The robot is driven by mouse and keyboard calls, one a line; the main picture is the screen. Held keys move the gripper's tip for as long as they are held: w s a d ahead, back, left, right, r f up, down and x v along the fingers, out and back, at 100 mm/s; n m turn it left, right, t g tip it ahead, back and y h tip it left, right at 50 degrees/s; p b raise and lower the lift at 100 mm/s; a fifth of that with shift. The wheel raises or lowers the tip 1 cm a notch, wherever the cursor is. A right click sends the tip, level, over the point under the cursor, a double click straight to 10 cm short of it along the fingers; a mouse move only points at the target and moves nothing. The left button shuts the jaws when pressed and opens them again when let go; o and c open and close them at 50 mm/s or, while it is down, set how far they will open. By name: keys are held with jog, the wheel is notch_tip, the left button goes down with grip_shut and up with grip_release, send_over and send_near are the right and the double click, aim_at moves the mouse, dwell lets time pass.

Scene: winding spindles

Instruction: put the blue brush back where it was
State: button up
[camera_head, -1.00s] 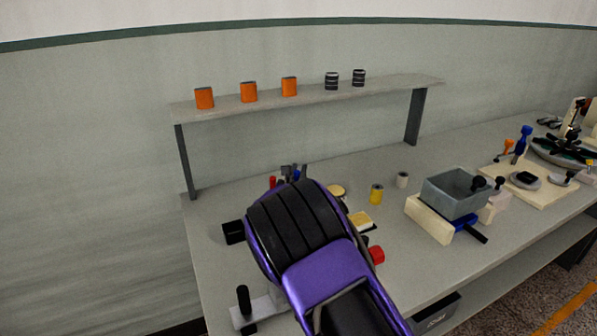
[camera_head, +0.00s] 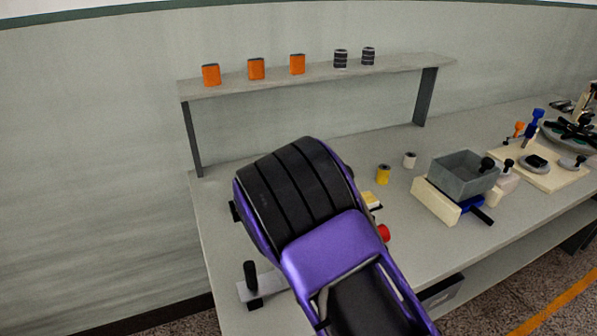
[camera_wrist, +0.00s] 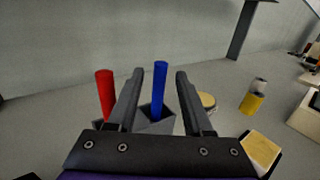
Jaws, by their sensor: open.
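The blue brush (camera_wrist: 159,84) shows in the wrist view as an upright blue handle. Its lower end is in or behind a dark grey holder (camera_wrist: 157,124); its tip is hidden. My gripper (camera_wrist: 160,74) is open, with one finger on each side of the blue handle and a visible gap on both sides. A red handle (camera_wrist: 105,92) stands upright to the left, outside the left finger. In the head view my arm covers the holder and the brush.
A yellow spool (camera_head: 383,174) and a pale spool (camera_head: 409,160) stand right of my arm. A grey bin (camera_head: 464,176) is farther right. The raised shelf (camera_head: 320,75) carries orange and black spools. The bench between shelf and spools is clear.

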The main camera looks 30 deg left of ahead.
jog(key=v, duration=0.6)
jog(key=shift+w, duration=0.1)
